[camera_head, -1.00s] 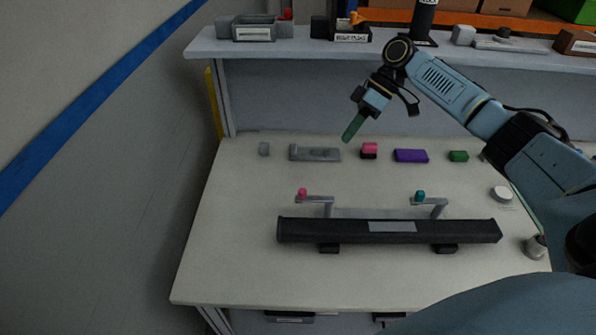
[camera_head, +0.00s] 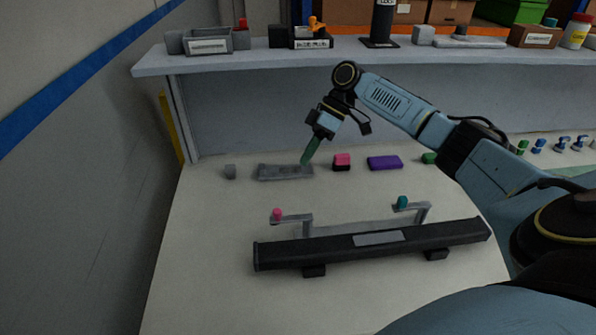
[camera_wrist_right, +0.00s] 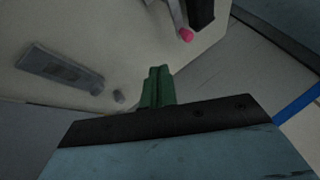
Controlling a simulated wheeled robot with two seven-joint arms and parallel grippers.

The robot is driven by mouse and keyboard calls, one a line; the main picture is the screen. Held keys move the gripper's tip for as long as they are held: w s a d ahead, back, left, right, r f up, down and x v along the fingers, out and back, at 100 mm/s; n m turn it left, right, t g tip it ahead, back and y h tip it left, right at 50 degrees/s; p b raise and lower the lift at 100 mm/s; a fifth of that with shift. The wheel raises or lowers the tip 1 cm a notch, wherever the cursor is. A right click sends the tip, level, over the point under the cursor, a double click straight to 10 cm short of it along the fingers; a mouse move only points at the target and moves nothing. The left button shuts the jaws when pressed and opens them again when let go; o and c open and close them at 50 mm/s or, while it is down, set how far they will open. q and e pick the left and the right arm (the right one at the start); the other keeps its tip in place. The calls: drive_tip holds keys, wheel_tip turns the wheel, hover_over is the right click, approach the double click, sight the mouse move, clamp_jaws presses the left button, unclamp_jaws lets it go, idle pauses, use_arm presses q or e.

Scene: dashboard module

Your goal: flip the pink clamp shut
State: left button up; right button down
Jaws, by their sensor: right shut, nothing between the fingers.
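The pink clamp (camera_head: 277,214) has a pink knob on a grey arm at the left end of the black dashboard bar (camera_head: 370,248). A similar clamp with a teal knob (camera_head: 402,202) sits at the right. In the right wrist view the pink knob (camera_wrist_right: 186,35) shows near the top. My right gripper (camera_head: 306,162) has green fingers, is shut and empty, and points down above the back of the table, behind and to the right of the pink clamp. Its shut fingers also show in the right wrist view (camera_wrist_right: 157,86). My left gripper is not in view.
A grey plate (camera_head: 272,173), a small grey block (camera_head: 230,171), a pink and black block (camera_head: 342,162) and a purple block (camera_head: 385,162) lie along the back of the table. A shelf (camera_head: 350,55) with bins stands behind. The table left of the bar is clear.

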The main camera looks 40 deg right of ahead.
drive_tip(key=s+a+f+p, duration=0.1)
drive_tip(key=s+a+f, duration=0.1)
drive_tip(key=a+f, duration=0.5)
drive_tip(key=shift+a, duration=0.75)
